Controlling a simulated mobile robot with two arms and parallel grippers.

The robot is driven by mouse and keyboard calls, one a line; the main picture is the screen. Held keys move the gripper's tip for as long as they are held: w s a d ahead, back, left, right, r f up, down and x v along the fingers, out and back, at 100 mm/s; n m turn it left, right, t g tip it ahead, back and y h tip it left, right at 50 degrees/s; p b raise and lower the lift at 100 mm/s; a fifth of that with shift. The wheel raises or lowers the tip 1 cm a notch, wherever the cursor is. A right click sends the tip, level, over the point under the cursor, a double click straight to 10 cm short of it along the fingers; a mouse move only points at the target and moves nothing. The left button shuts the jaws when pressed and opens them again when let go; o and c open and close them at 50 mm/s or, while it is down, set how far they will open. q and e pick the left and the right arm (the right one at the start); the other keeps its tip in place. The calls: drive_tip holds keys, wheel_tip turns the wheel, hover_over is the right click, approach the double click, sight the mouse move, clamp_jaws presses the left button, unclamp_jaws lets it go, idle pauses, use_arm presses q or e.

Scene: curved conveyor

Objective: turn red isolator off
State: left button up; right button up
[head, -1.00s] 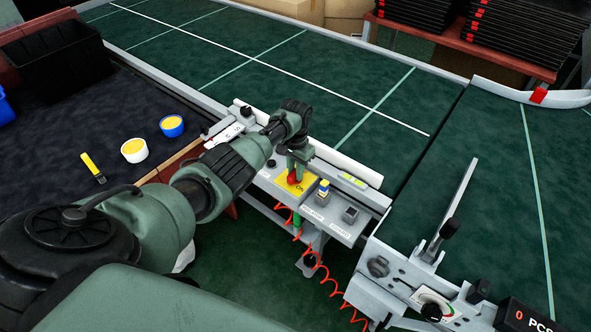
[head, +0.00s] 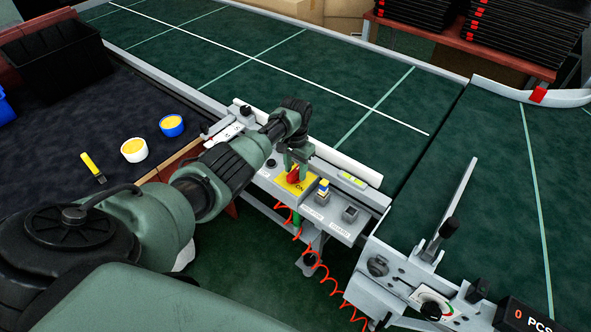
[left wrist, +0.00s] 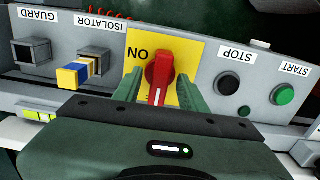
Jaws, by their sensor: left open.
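The red isolator knob (left wrist: 158,78) sits on a yellow plate (left wrist: 188,60) marked ON, which reads upside down in the left wrist view. The knob's handle, with a white line, points down in that view. In the head view the knob (head: 293,174) shows just below my left gripper (head: 297,158). In the left wrist view the two green fingers of my left gripper (left wrist: 155,88) are open, one on each side of the knob. I cannot tell whether they touch it. My right gripper is not in view.
The panel also has a black STOP button (left wrist: 229,82), a green START button (left wrist: 285,95), a blue, white and yellow part (left wrist: 78,75) at the ISOLATOR label, and a GUARD socket (left wrist: 31,55). A red coiled cable (head: 318,262) hangs below. The green conveyor (head: 250,75) lies behind.

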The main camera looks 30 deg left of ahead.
sight(295, 171)
use_arm(q)
wheel_tip(295, 171, up, 7)
drive_tip(key=shift+r, duration=0.15)
idle(0.7)
